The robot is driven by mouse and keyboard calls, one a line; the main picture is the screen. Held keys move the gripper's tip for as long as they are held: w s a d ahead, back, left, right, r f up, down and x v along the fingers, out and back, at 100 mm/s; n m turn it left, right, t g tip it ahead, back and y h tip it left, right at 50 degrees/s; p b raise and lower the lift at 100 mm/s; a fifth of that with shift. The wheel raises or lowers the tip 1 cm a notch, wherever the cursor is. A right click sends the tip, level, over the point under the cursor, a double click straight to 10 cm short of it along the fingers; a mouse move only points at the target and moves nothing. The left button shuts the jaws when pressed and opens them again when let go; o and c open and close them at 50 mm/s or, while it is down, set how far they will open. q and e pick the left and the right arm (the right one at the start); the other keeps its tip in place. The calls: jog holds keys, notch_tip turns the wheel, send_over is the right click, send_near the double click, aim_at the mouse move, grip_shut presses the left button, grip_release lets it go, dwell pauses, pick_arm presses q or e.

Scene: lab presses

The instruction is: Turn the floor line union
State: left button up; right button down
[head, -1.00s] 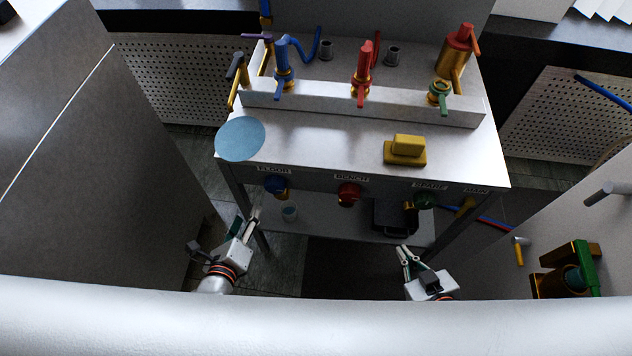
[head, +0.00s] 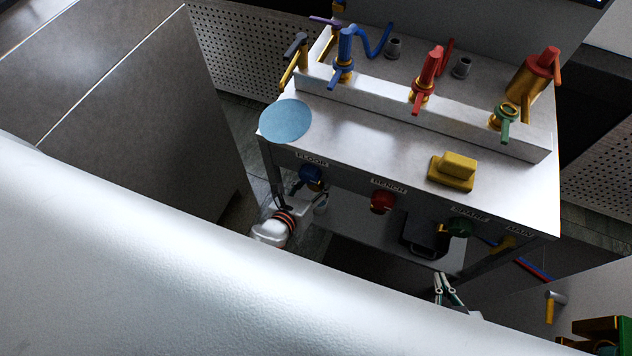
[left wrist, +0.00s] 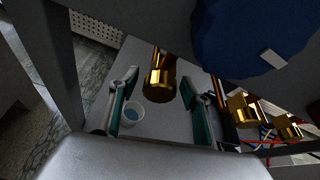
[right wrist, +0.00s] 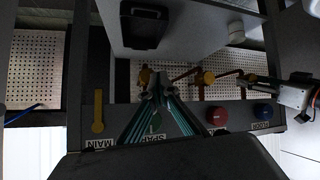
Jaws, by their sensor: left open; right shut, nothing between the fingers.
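The blue floor-line fitting (head: 311,173) sits under the FLOOR label on the bench front. In the left wrist view its blue round part (left wrist: 245,40) is large at upper right, and a brass fitting (left wrist: 160,85) hangs below. My left gripper (left wrist: 159,78) is open, its fingers on either side of the brass fitting in that view; contact cannot be told. In the head view its fingers are mostly hidden near the blue fitting. My right gripper (head: 446,284) is shut and empty, below the green SPARE fitting (head: 460,227); its closed fingertips show in the right wrist view (right wrist: 156,82).
The red BENCH fitting (head: 382,202) is right of the blue one. A white cup (left wrist: 131,114) and a black bin (head: 425,237) are on the lower shelf. Valves, a blue disc (head: 286,121) and a yellow block (head: 453,171) are on the bench top. A bench leg stands left.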

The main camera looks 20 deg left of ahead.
pick_arm(q)
jog(key=shift+w, duration=0.1)
jog(key=c, duration=1.1)
jog(key=shift+d+r+m+y+p, duration=0.1)
jog(key=shift+m+y+p, duration=0.3)
jog(key=shift+m, duration=0.2)
jog(key=shift+m+y, duration=0.3)
jog(key=shift+m, duration=0.1)
jog(key=o, duration=1.1)
jog(key=v, duration=1.2)
